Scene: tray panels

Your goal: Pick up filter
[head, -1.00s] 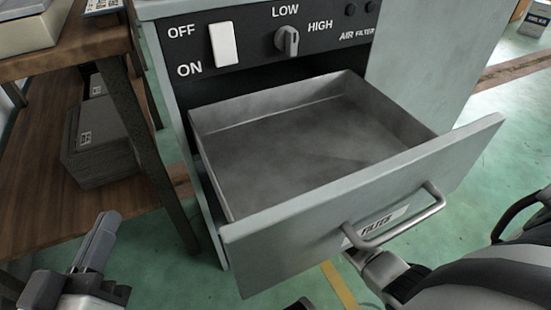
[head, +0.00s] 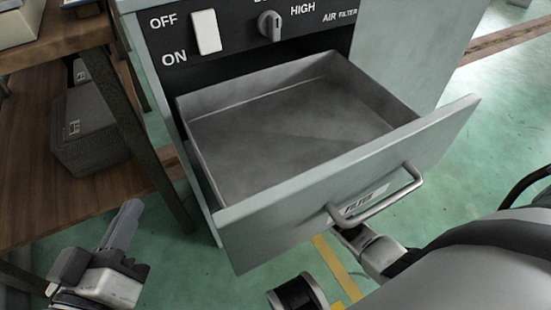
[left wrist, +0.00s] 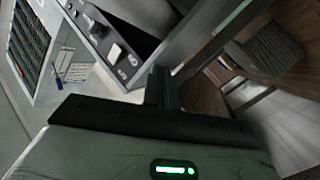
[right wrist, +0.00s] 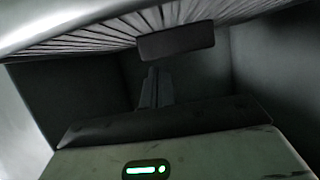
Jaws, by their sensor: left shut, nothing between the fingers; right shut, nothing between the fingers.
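The drawer (head: 330,202) marked FILTER stands open, with a dusty grey floor. I see no separate filter shape inside it in the head view. My left gripper (head: 130,212) is shut and empty, left of and below the drawer's front left corner, apart from it. My right gripper (head: 343,232) is shut at the drawer handle (head: 385,199), partly hidden by it; contact is unclear. In the right wrist view, its fingers (right wrist: 152,78) point at dark panels under a pale pleated surface (right wrist: 105,36); I cannot tell whether this is the filter.
The air filter cabinet (head: 415,55) carries a switch (head: 206,32) and a knob (head: 270,25). A wooden shelf (head: 85,190) with a dark grey box (head: 90,130) stands close at left, its leg beside the cabinet.

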